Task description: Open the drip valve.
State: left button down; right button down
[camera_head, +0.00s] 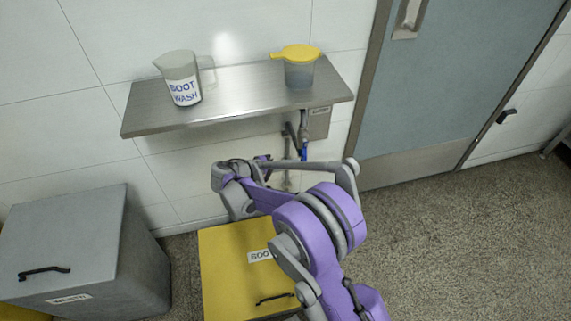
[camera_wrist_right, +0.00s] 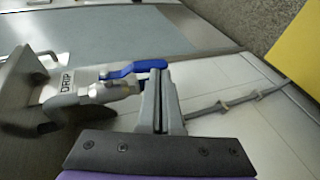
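The drip valve has a blue lever handle (camera_wrist_right: 128,70) on a metal body (camera_wrist_right: 105,92), next to a plate marked DRIP (camera_wrist_right: 66,79) in the right wrist view. In the head view the blue handle (camera_head: 304,152) hangs below the wall shelf, beside the pipe. My right gripper (camera_wrist_right: 160,78) has its fingers close together, with the tips at the free end of the handle. I cannot tell whether they touch it. In the head view my purple right arm hides part of the wall and the gripper's fingers. My left gripper is not in view.
The steel shelf (camera_head: 232,105) holds a BOOT WASH jug (camera_head: 180,80) and a yellow-lidded cup (camera_head: 299,70). A yellow bin (camera_head: 225,275) and a grey bin (camera_head: 65,240) stand below. A grey-blue door (camera_head: 450,70) is at right, with open floor before it.

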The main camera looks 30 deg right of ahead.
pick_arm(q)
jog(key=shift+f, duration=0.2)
pick_arm(e)
jog(key=shift+s+d+f, duration=0.1)
jog(key=shift+d+f, duration=0.2)
jog(key=shift+d, duration=0.15)
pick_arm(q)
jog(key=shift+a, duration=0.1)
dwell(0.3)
